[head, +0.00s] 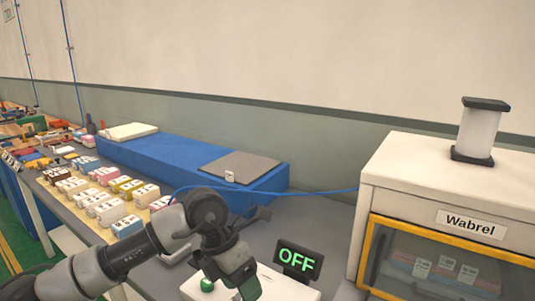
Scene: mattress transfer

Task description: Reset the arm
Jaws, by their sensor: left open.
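My left arm comes in from the lower left and bends down at a dark round joint. My left gripper (246,287) is open and points down, low in the middle of the head view. It shows in front of a white control box (290,287) with a green button (207,285) and a dark sign (298,260) reading OFF in green. I see nothing held between its fingers, though the tips are partly cut off by the lower edge of the view. My right gripper is not in view.
A long blue block (165,158) bears a grey pad (240,168) and a white pad (130,131). Several small labelled boxes (103,210) stand in rows at the left. A white Wabrel cabinet (400,165) with a yellow-framed window stands at the right, bearing a white cylinder (478,130).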

